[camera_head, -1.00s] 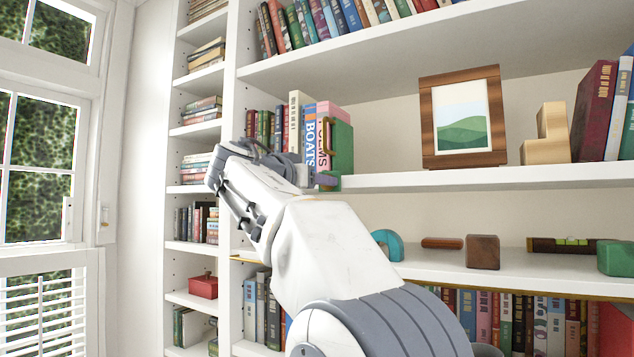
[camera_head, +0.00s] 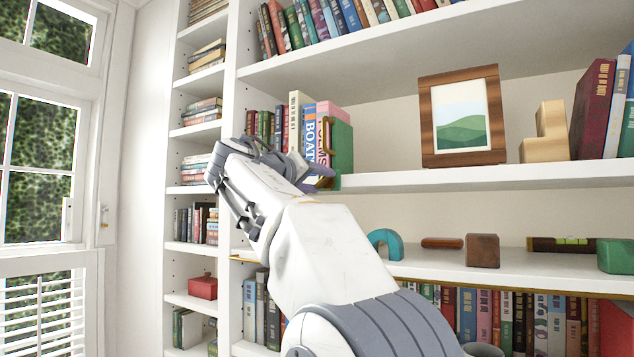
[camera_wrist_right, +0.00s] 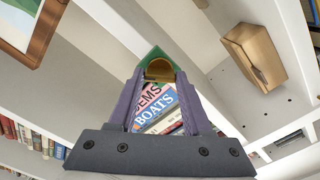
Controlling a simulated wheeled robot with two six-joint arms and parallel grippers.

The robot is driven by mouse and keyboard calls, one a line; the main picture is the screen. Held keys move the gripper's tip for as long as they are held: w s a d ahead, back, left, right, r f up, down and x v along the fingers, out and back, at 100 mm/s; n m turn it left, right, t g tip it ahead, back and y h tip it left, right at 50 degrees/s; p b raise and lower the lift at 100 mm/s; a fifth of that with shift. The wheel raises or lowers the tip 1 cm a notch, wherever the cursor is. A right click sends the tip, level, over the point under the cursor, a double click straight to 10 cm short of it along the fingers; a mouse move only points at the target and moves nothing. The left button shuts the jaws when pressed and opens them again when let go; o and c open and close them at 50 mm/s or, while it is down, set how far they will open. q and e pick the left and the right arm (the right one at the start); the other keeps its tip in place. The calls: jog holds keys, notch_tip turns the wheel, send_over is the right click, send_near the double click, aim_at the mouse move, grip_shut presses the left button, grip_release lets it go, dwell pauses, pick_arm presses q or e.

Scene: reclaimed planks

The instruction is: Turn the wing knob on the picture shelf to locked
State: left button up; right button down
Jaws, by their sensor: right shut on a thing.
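A green bookend-like piece with a brass edge (camera_head: 341,150) stands at the end of the book row on the picture shelf (camera_head: 410,181). My right gripper (camera_head: 322,176) reaches in front of it at the shelf's front edge. In the right wrist view, the purple fingers of my right gripper (camera_wrist_right: 158,80) close in on a rounded brass part (camera_wrist_right: 159,69) with green (camera_wrist_right: 153,52) around its far end. This brass part appears to be the wing knob, and the gripper is shut on it. The fingers hide much of its shape, and I see no lock marking. My left gripper is out of view.
Books (camera_head: 310,133) stand just left of the brass-edged piece. A framed picture (camera_head: 462,117) and a wooden block (camera_head: 546,134) stand to the right on the same shelf. A teal arch (camera_head: 385,243) and a brown block (camera_head: 482,251) sit below.

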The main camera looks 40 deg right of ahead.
jog(key=n, duration=0.4)
jog(key=shift+n, duration=0.3)
jog(key=n+p, duration=0.1)
jog(key=n, duration=0.4)
jog(key=shift+p, duration=0.3)
jog(key=shift+n, duration=0.4)
jog(key=shift+c, duration=1.6)
grip_release()
jog(key=shift+a, duration=0.1)
jog(key=shift+s+a+f+b, duration=0.1)
jog(key=shift+s+a+b, duration=0.05)
jog(key=shift+a+b, duration=0.2)
jog(key=b+v, duration=0.3)
jog(key=v, duration=0.6)
jog(key=shift+a, duration=0.25)
